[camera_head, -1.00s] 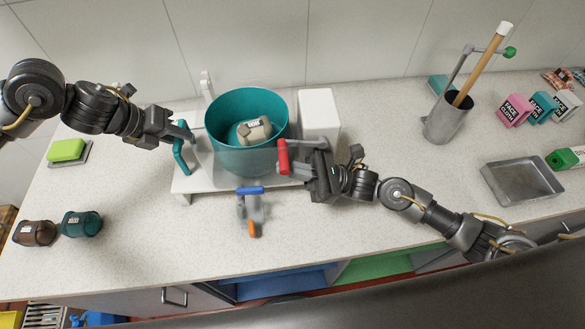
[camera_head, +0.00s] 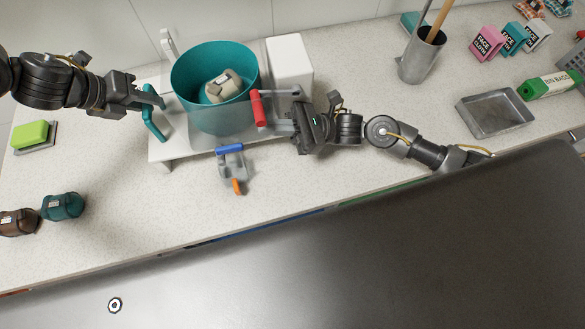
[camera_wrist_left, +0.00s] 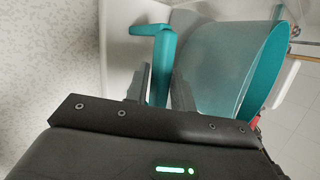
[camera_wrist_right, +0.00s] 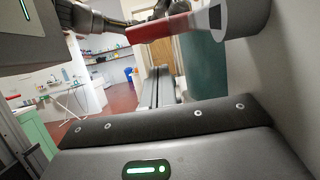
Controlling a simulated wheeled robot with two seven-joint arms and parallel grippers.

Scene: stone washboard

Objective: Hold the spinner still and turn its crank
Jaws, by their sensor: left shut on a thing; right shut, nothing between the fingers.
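The spinner is a teal tub (camera_head: 213,98) in a clear outer bowl on a white base (camera_head: 165,148), with a pale bundle (camera_head: 222,86) inside. My left gripper (camera_head: 146,98) is shut on the teal handle (camera_head: 152,125) at the tub's left; the left wrist view shows the handle (camera_wrist_left: 161,65) between the fingers. The crank's red grip (camera_head: 259,109) points down at the tub's right, on a grey arm. My right gripper (camera_head: 284,124) is shut and empty, just right of the red grip. In the right wrist view the red grip (camera_wrist_right: 158,29) lies beyond the closed fingers (camera_wrist_right: 160,85).
A blue-and-grey clamp with an orange tip (camera_head: 232,164) lies in front of the base. A white block (camera_head: 289,65) stands behind my right gripper. A metal pot (camera_head: 420,60) and tray (camera_head: 494,112) are at the right. Teal (camera_head: 63,206) and brown (camera_head: 18,222) bundles lie front left.

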